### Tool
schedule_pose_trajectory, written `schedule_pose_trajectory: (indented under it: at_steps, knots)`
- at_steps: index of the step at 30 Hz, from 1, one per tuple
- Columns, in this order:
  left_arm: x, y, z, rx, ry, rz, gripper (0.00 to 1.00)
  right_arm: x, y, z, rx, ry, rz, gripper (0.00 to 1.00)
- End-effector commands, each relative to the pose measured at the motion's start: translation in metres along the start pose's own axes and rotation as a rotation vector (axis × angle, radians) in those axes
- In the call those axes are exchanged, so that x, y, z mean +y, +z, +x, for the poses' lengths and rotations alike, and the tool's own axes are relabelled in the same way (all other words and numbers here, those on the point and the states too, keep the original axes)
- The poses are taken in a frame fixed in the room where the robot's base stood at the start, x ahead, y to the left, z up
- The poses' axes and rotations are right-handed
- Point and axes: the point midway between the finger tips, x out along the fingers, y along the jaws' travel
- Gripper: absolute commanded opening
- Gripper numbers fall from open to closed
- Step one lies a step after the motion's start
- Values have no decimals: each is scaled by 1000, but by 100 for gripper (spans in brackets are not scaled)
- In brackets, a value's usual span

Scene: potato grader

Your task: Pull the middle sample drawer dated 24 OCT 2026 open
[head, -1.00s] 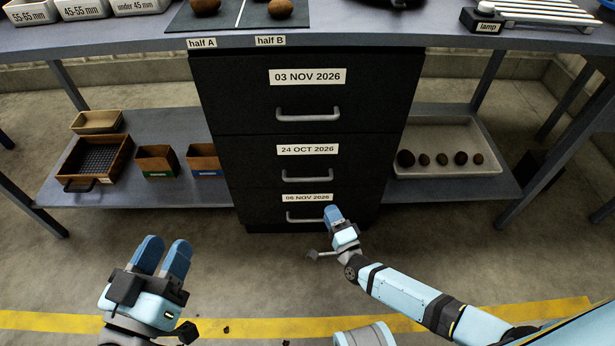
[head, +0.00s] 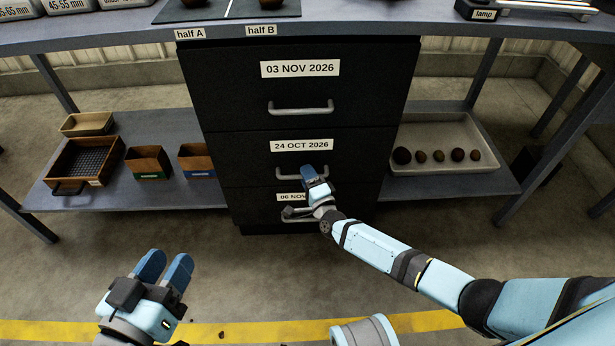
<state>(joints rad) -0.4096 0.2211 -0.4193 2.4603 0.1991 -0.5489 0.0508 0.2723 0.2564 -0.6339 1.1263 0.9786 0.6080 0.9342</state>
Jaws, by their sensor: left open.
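The middle drawer (head: 240,172) of the black cabinet bears the label 24 OCT 2026 (head: 301,145) and looks shut in the head view. My left gripper (head: 163,268) is open and empty, low at the left above the floor, well away from the cabinet.
The top drawer (head: 230,95), labelled 03 NOV 2026, and the partly hidden bottom drawer (head: 255,212) look shut. Wooden boxes (head: 149,162) stand on the left shelf. A pale tray (head: 480,165) of potatoes is on the right shelf. The floor before the cabinet is clear.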

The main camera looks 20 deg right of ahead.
Motion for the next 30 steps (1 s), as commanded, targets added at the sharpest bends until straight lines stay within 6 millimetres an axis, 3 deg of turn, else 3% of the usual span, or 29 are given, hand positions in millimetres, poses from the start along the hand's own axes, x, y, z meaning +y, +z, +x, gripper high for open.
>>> schedule_pose_trajectory:
  at_steps: [2,7,8,20,30]
  knots:
    - [0,0,0,0,0,0,43,0,0,0,0,0,0,39]
    - [0,0,0,0,0,1,43,0,0,0,0,0,0,2]
    - [0,0,0,0,0,1,43,0,0,0,0,0,0,0]
    - [0,-5,-2,8,-2,3,43,-2,3,-8,-1,1,1,0]
    - [-6,-26,-27,79,-10,-2,43,-10,20,-56,0,5,4,0]
